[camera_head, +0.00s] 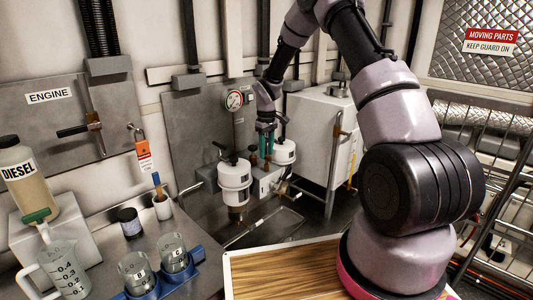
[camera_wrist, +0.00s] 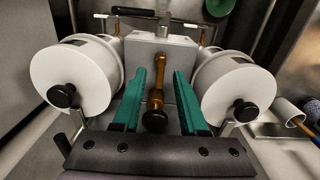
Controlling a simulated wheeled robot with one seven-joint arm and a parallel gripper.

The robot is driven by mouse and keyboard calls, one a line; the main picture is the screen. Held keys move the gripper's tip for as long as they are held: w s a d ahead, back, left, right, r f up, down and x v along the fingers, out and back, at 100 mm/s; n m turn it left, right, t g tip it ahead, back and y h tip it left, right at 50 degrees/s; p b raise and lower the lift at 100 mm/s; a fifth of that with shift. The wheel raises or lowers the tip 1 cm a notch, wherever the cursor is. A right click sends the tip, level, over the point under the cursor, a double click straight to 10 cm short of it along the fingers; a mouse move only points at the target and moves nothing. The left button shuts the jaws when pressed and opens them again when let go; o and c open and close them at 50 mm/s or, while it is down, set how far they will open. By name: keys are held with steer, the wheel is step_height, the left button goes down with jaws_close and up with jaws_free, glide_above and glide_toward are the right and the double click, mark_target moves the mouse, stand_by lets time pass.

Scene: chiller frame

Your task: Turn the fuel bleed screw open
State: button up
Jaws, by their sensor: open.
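My gripper (camera_head: 266,148) points down over the twin fuel filter unit, and its teal fingers (camera_wrist: 160,74) are apart in the wrist view. Between them shows a brass stem with a black knob (camera_wrist: 155,120), in front of a grey block (camera_wrist: 178,47). Neither finger visibly touches the stem. A white filter housing with a black knob stands on each side, left (camera_wrist: 72,78) and right (camera_wrist: 232,88) in the wrist view. The head view also shows the left housing (camera_head: 234,178) and the right housing (camera_head: 285,152). I cannot tell which part is the bleed screw.
A pressure gauge (camera_head: 234,100) is on the panel behind the unit. A white tank (camera_head: 320,125) stands to the right. At the left are a diesel bottle (camera_head: 22,170), a jug (camera_head: 62,270), beakers in a blue holder (camera_head: 143,292) and a brush cup (camera_head: 162,208). A wooden board (camera_head: 285,275) lies in front.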

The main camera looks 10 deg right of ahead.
step_height(320, 180, up, 10)
steer(key=shift+f, duration=0.15)
stand_by(0.3)
step_height(320, 180, up, 13)
steer(key=m+t, duration=0.2)
steer(key=m, duration=0.1)
glide_above(267, 156)
steer(key=s+d, duration=0.2)
steer(key=s, duration=0.4)
steer(key=s+d+r+m+t, duration=0.1)
steer(key=s+d+r+m, duration=0.1)
steer(key=s+r, duration=0.65)
steer(key=s+d+r+m+t+y, duration=0.1)
steer(key=s+r+m+t, duration=0.1)
steer(key=s, duration=0.7)
steer(key=s+r+m+t+y, duration=0.1)
steer(key=s+m, duration=0.3)
steer(key=s, duration=0.6)
steer(key=shift+s+d+r+t, duration=0.3)
steer(key=shift+d+r+t, duration=0.1)
steer(key=shift+r+t, duration=0.25)
